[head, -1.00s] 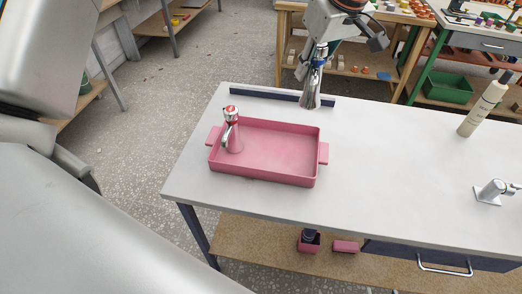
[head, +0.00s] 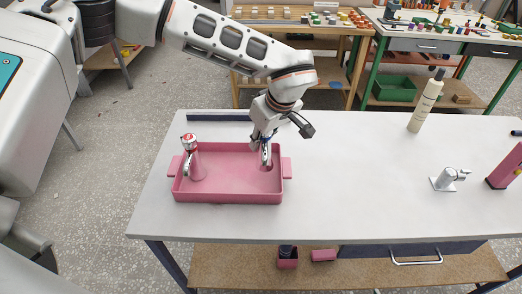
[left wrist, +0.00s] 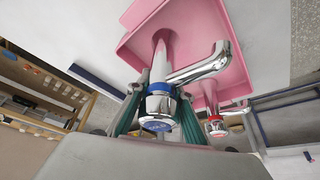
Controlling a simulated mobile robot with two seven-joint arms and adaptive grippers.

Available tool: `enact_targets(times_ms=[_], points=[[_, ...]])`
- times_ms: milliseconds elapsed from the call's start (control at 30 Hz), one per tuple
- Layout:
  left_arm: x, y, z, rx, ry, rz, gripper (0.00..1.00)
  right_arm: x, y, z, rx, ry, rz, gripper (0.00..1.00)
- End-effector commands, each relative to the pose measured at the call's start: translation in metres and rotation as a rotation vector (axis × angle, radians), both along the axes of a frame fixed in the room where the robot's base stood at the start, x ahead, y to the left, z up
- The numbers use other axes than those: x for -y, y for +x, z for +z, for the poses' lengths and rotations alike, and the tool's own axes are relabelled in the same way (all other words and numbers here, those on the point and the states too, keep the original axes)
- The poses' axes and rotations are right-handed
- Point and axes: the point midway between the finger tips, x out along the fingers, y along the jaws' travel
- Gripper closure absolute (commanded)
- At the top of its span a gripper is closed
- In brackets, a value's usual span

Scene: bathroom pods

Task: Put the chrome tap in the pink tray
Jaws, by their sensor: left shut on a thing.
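The chrome tap with a blue ring (head: 267,156) is upright in my left gripper (head: 262,140), over the right part of the pink tray (head: 228,198). It also shows in the left wrist view (left wrist: 200,68), where the gripper's fingers (left wrist: 160,112) close on it from both sides near the blue ring. Its base appears inside the tray's walls; I cannot tell whether it touches the tray floor. A second chrome tap with a red top (head: 192,160) stands in the tray's left part; it also shows in the left wrist view (left wrist: 215,124). My right gripper is not in view.
A dark blue bar (head: 215,117) lies behind the tray. To the right on the white table (head: 340,190) stand a tap on a square base (head: 444,180), a cream bottle (head: 426,102) and a pink block (head: 506,166). The table between tray and square-based tap is clear.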

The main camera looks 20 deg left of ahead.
Motion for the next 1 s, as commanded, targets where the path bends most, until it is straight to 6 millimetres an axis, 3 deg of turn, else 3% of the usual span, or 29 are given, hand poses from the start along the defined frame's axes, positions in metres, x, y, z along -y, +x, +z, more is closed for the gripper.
enact_targets(times_ms=[367,767,800,833,867,1000], points=[[0.000,0.000,-0.039,0.001,-0.001,0.000,1.00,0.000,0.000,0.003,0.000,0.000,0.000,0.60],[0.000,0.000,-0.045,0.002,0.000,0.001,1.00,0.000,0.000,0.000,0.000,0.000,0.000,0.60],[0.000,0.000,-0.046,-0.001,0.001,0.000,0.74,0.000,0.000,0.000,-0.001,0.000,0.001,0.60],[0.000,0.000,-0.045,-0.001,0.001,0.000,0.66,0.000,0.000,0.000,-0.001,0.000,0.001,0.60],[0.000,0.000,-0.045,-0.001,0.001,0.000,0.62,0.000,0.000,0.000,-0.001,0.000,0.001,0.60],[0.000,0.000,-0.045,-0.001,0.001,0.000,0.62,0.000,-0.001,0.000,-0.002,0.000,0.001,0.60]])
